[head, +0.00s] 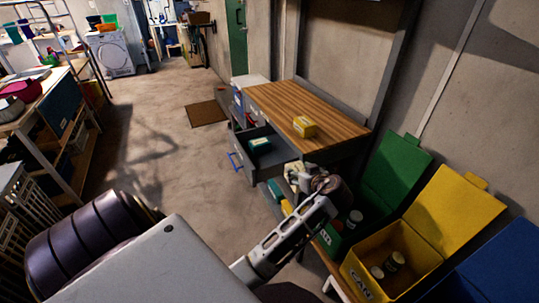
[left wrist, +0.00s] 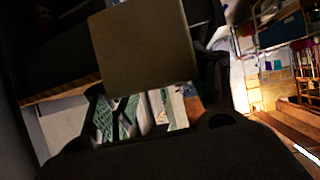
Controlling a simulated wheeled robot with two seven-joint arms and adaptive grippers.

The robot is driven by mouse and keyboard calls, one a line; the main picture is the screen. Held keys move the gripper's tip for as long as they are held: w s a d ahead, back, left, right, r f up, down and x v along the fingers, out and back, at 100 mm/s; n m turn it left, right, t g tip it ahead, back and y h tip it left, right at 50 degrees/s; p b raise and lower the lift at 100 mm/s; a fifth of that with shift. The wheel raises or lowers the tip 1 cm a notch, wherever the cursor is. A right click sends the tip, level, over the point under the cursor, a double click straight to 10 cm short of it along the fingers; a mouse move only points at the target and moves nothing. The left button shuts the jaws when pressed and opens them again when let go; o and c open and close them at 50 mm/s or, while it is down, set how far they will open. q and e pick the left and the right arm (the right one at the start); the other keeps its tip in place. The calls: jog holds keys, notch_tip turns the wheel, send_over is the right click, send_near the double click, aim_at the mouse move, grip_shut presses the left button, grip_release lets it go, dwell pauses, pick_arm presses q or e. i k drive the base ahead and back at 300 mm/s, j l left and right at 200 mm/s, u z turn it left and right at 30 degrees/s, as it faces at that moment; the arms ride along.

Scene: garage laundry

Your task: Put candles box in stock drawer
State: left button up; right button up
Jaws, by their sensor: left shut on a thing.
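My left gripper (head: 305,177) is low in front of the wooden workbench, just right of the open drawer. In the left wrist view it is shut on a plain tan-looking box (left wrist: 145,45), with a finger on either side. In the head view a pale part of this box (head: 292,171) shows at the fingertips; the rest is hidden. No label is readable, so I cannot tell whether it is the candles box. The open grey drawer (head: 240,160) has a blue handle and holds a green box (head: 260,145). My right gripper is not in view.
Open green (head: 395,170) and yellow bins (head: 358,272) stand at the right; the yellow one holds cans. The floor left of the drawer is clear.

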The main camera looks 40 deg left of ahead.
aim_at(267, 161)
jog(key=i+j, duration=0.15)
jog(key=j, duration=0.25)
jog(key=i+j, duration=0.1)
jog(key=j, duration=0.35)
jog(key=i+j, duration=0.15)
jog(key=j, duration=0.25)
